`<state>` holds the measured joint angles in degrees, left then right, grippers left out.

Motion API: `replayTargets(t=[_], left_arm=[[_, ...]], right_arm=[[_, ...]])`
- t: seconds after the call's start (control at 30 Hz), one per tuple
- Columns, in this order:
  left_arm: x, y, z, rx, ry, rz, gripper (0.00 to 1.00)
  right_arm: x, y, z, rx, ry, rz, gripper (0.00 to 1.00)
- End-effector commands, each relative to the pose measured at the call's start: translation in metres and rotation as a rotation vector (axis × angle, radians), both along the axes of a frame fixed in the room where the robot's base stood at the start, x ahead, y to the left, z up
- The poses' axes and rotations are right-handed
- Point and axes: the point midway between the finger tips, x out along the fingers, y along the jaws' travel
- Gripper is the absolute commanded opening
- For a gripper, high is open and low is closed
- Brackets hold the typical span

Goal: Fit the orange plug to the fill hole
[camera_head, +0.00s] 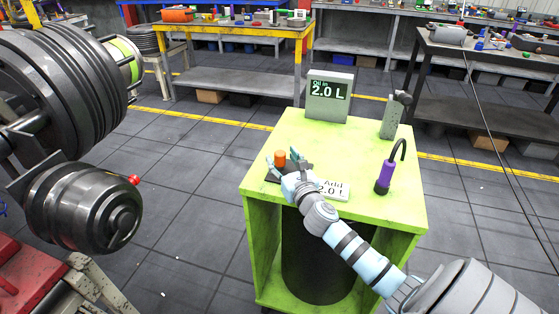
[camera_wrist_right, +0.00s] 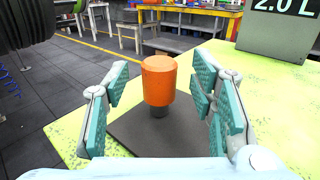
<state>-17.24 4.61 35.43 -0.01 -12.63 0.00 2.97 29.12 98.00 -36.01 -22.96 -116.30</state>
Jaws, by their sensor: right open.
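The orange plug (camera_head: 280,158) stands upright on a dark square mat (camera_wrist_right: 130,135) near the left edge of the green cart top. My right gripper (camera_head: 288,160) is open at the plug. In the right wrist view the orange plug (camera_wrist_right: 159,80) stands between the teal finger pads of my right gripper (camera_wrist_right: 162,103), with gaps on both sides. A dark axle housing (camera_head: 85,205) with a red knob (camera_head: 134,180) is at the left. I cannot make out the fill hole. My left gripper is not in view.
The green cart (camera_head: 390,210) also carries a display reading 2.0 L (camera_head: 328,98), a purple oil can (camera_head: 384,178), a grey dispenser (camera_head: 391,116) and a partly hidden white sign (camera_head: 335,190). A dark drum (camera_head: 318,260) stands below. Open floor lies between cart and axle.

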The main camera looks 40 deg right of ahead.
Motion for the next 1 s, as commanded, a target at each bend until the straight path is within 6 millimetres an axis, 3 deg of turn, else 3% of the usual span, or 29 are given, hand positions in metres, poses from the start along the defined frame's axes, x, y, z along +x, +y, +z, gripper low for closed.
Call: replayTargets(t=[0.13, 0.33, 0.67, 0.87, 1.0], left_arm=[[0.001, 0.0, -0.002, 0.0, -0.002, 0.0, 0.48], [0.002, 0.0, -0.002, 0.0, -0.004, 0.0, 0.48], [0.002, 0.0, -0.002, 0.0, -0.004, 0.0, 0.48], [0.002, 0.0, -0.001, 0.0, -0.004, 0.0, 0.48], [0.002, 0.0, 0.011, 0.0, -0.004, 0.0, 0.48]], right_arm=[[0.02, -0.004, 0.0, 0.002, -0.002, 0.002, 0.51], [0.021, -0.005, 0.0, 0.001, 0.0, 0.003, 0.51], [0.021, -0.005, 0.0, 0.001, 0.0, 0.002, 0.0], [0.021, -0.005, 0.0, 0.001, 0.0, 0.003, 0.0], [0.021, -0.005, 0.017, -0.001, -0.002, 0.003, 0.0]])
